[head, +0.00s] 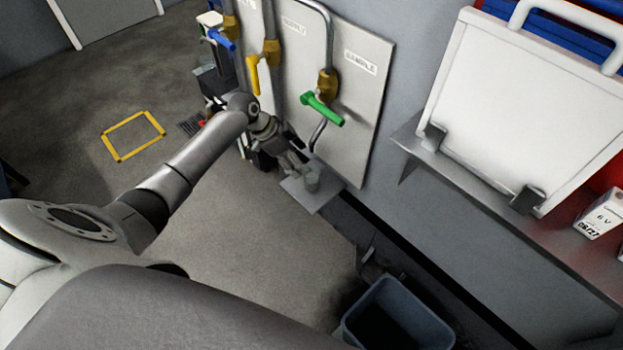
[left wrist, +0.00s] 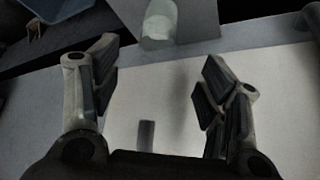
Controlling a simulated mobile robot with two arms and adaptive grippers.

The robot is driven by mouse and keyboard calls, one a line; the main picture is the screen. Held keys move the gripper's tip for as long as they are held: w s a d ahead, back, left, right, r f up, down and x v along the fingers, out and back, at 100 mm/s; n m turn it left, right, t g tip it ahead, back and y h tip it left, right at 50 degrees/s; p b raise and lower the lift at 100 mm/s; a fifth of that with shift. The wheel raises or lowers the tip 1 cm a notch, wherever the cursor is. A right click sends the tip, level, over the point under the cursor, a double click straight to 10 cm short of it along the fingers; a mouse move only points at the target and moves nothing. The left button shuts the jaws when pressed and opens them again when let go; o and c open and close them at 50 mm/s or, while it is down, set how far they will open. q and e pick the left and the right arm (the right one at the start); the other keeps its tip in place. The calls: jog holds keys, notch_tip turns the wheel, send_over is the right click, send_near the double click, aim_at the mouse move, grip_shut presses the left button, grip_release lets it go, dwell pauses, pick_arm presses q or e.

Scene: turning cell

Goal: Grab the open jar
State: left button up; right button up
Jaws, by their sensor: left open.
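The jar (head: 312,181) is a small, pale greenish, see-through vessel on a small grey shelf (head: 316,200) under the green-handled tap. My right gripper is not in view.
The tap with the green handle (head: 322,110) and its bent spout (head: 318,134) hang above the shelf. Yellow (head: 254,76) and blue (head: 221,39) handles are farther left. A grey-blue bin (head: 396,315) stands below. A wall ledge (head: 470,205) holds a white board (head: 525,105).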

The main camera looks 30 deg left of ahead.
aim_at(312, 179)
pick_arm(q)
jog(key=x, duration=0.6)
jog(key=shift+s+d, duration=0.15)
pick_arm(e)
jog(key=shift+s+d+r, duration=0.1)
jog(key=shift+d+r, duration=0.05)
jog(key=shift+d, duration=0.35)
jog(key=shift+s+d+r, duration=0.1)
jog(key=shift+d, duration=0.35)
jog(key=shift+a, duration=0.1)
pick_arm(q)
jog(key=c, duration=1.1)
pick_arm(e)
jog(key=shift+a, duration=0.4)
pick_arm(q)
jog(key=shift+r, duration=0.1)
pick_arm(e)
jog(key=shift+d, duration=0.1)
